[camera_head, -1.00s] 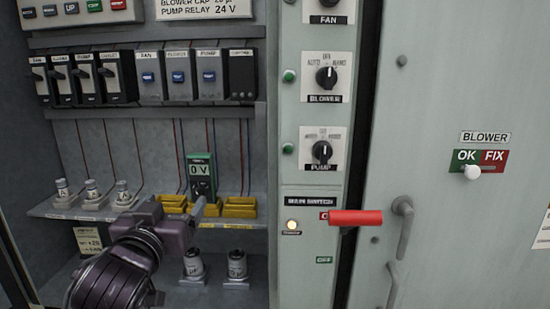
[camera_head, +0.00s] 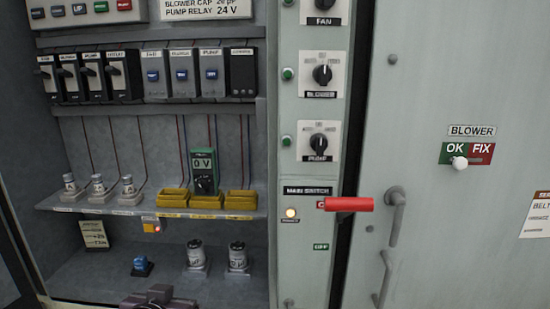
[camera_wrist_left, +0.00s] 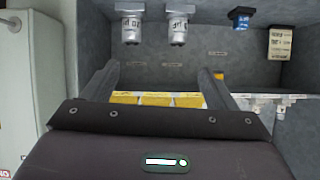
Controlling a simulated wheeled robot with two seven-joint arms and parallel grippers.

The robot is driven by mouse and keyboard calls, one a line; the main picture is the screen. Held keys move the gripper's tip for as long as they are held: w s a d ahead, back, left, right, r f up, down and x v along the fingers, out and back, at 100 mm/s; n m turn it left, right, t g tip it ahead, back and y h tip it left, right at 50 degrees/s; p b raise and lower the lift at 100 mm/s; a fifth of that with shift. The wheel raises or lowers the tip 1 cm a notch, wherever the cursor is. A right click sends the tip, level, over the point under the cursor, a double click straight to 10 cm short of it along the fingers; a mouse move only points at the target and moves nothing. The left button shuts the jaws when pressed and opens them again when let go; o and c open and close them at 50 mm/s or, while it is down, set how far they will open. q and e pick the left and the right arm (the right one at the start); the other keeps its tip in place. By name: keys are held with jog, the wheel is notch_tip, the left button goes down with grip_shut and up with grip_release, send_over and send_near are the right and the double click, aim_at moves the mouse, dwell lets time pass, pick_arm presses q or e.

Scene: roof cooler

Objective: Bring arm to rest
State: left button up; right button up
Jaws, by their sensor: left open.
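My left arm shows only as a dark purple piece (camera_head: 158,299) at the bottom edge of the head view; its fingers are out of that view. In the left wrist view my left gripper (camera_wrist_left: 158,70) has its two grey fingers wide apart, with nothing held between them. The wrist view appears upside down, with two silver cylinders (camera_wrist_left: 178,28) and a yellow-edged shelf (camera_wrist_left: 155,99) beyond the fingers. My right gripper is in neither view.
The open cabinet has a shelf (camera_head: 110,209) with yellow bins (camera_head: 206,202) and a green meter (camera_head: 204,170) reading 0 V. Below are two capacitors (camera_head: 195,253) and a blue part (camera_head: 141,266). A red switch handle (camera_head: 348,204) sticks out beside the closed right door (camera_head: 440,240).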

pick_arm(q)
jog(key=s+f+m+g, duration=0.1)
jog(key=s+f+g, duration=0.7)
jog(key=s+f, duration=0.95)
jog(key=s+a+f+g, duration=0.1)
jog(key=s+f, duration=0.2)
jog(key=f, duration=1.5)
jog(key=s+f+g, duration=0.1)
jog(key=s+f, duration=0.1)
jog(key=f, duration=1.6)
jog(key=s+a+f, duration=0.1)
jog(key=s+f, duration=0.5)
jog(key=s, duration=0.2)
jog(key=s+a+f+g, duration=0.1)
jog(key=s+a+f, duration=0.1)
jog(key=s+f, duration=0.5)
jog(key=shift+s+a+m, duration=0.25)
jog(key=shift+s+m, duration=0.05)
jog(key=shift+s, duration=0.6)
jog(key=shift+f, duration=0.1)
